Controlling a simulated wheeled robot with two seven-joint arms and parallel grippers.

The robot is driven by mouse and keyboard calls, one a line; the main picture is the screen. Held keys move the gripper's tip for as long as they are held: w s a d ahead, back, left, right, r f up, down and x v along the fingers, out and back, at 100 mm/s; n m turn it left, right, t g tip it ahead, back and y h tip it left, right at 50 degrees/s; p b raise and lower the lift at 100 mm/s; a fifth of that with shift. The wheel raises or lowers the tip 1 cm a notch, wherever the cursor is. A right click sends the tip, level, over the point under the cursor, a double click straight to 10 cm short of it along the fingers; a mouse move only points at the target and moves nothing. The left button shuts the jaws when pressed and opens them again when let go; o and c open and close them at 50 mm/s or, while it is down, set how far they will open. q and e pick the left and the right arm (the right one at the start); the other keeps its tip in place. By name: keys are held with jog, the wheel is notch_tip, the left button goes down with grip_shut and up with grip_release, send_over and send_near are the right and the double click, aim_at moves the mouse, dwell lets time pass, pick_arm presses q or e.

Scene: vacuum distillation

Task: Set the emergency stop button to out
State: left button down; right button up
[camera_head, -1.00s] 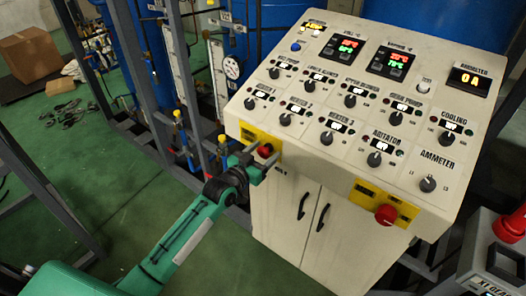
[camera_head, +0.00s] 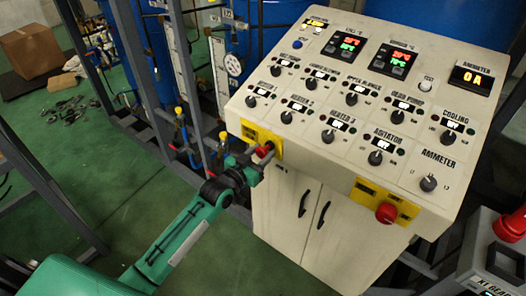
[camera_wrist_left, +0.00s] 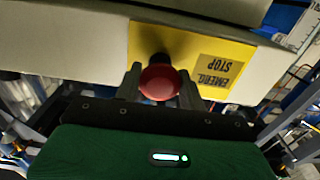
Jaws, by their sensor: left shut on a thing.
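The emergency stop button is a red knob (camera_wrist_left: 159,80) on a yellow plate marked "EMERG. STOP" (camera_wrist_left: 219,73), seen upside down in the left wrist view. In the head view the red knob (camera_head: 264,151) is at the left front corner of the control panel, partly hidden by my gripper. My left gripper (camera_head: 262,159) is shut on this knob, with one finger on each side of it in the left wrist view (camera_wrist_left: 160,86). Whether the button is in or out is hard to tell. My right gripper is not in view.
A second red button (camera_head: 386,213) on a yellow plate sits at the panel's right front. The sloped control panel (camera_head: 330,160) carries knobs and displays above cabinet doors. Grey frame posts and pipes with yellow-handled valves (camera_head: 179,112) stand left of the cabinet. Green floor (camera_head: 130,200) is open at left.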

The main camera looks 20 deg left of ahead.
pick_arm(q)
jog(key=c, duration=1.3)
grip_release()
jog(key=shift+f, duration=0.1)
jog(key=o, duration=0.5)
jog(key=shift+s+a, duration=0.1)
jog(key=shift+s, duration=0.1)
jog(key=shift+s, duration=0.2)
jog(key=shift+b+v, duration=2.4)
jog(key=shift+v, duration=4.3)
